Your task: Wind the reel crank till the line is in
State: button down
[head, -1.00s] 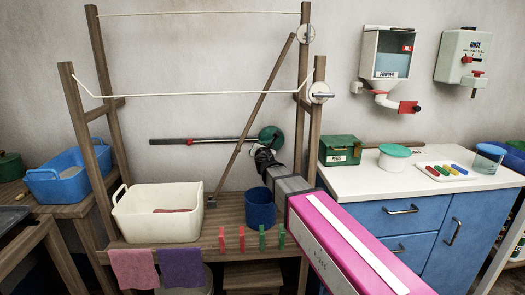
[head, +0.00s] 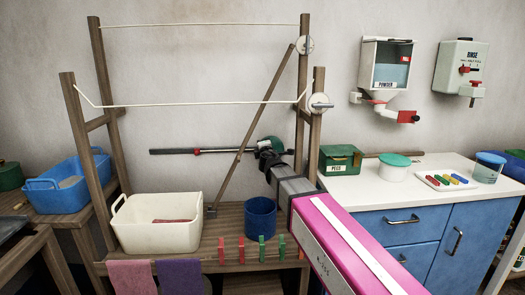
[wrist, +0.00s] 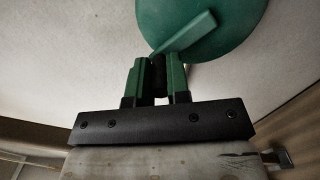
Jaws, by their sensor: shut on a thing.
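A green round reel (wrist: 215,25) fills the top of the wrist view, with a slanted green crank arm (wrist: 185,33) across its face. The crank arm's lower end meets my gripper (wrist: 160,72), whose two fingers are shut on the crank; the grip itself is partly hidden. In the head view my gripper (head: 268,156) is at the wall, covering part of the green reel (head: 273,144). A dark bar with a red band (head: 197,151) extends left from there. A pale line (head: 200,105) is strung between the front posts, slanting down near the left post.
A second line (head: 200,25) runs behind. White discs (head: 320,103) sit on the right posts. A slanted wooden brace (head: 255,120) stands left of my gripper. A cream basin (head: 155,226) and blue bucket (head: 260,217) stand on the bench below. A white counter (head: 400,190) is to the right.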

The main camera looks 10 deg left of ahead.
jog(key=d+m, duration=0.1)
jog(key=m, duration=0.3)
jog(key=d+r+m, duration=0.1)
jog(key=d+m, duration=0.1)
jog(key=m, duration=0.2)
jog(key=w+d+m, duration=0.1)
jog(key=d+m, duration=0.1)
jog(key=m, duration=0.2)
jog(key=shift+w+r, duration=0.1)
jog(key=shift+r, duration=0.05)
jog(key=shift+w+d+f+m, duration=0.15)
jog(key=shift+d+m, duration=0.25)
jog(key=shift+m, duration=0.65)
jog(key=shift+w+d+f+m, duration=0.1)
jog(key=shift+d+f+m, duration=0.2)
jog(key=shift+m, duration=0.75)
jog(key=shift+d+r, duration=0.1)
jog(key=c, duration=1.1)
grip_release()
jog(key=shift+s, duration=0.1)
